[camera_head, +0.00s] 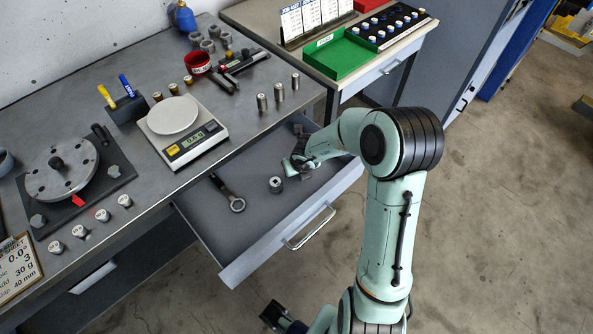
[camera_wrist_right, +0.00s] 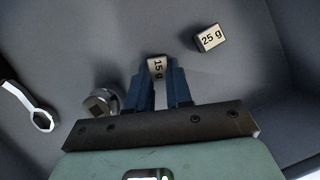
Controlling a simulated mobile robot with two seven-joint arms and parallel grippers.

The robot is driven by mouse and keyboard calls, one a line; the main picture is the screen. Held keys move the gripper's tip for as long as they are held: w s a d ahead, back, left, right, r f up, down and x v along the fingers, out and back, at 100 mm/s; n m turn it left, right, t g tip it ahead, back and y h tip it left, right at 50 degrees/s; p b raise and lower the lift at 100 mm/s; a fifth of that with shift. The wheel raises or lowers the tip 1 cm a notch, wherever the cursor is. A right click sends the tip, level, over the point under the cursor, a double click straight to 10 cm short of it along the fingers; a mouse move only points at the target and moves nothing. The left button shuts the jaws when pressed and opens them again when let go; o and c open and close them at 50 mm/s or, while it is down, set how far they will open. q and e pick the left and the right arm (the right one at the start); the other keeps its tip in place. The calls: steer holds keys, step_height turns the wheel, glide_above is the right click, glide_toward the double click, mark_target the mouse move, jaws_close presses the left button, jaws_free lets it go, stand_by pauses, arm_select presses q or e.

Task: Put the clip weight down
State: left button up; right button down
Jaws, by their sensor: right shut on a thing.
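My right gripper (camera_head: 297,166) reaches into the open drawer (camera_head: 255,222) and is mostly covered by my own wrist in the head view. In the right wrist view its blue fingers (camera_wrist_right: 160,90) are shut on a clip weight marked 15 g (camera_wrist_right: 157,69), with the drawer floor below. I cannot tell whether the weight touches the floor. A second clip weight, marked 25 g (camera_wrist_right: 209,39), lies on the drawer floor a little beyond and to the right. My left gripper (camera_head: 277,314) is partly in view at the bottom of the head view, its jaws unclear.
In the drawer lie a wrench (camera_head: 233,200) and a round metal socket (camera_head: 275,184); the socket (camera_wrist_right: 100,103) is close left of my fingers. The scale (camera_head: 186,133) and rotor (camera_head: 62,172) stand on the bench. A green tray (camera_head: 338,58) is on the side table.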

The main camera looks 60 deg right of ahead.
steer(key=shift+f, duration=0.15)
steer(key=c, duration=1)
jaws_free()
steer(key=shift+c, duration=0.2)
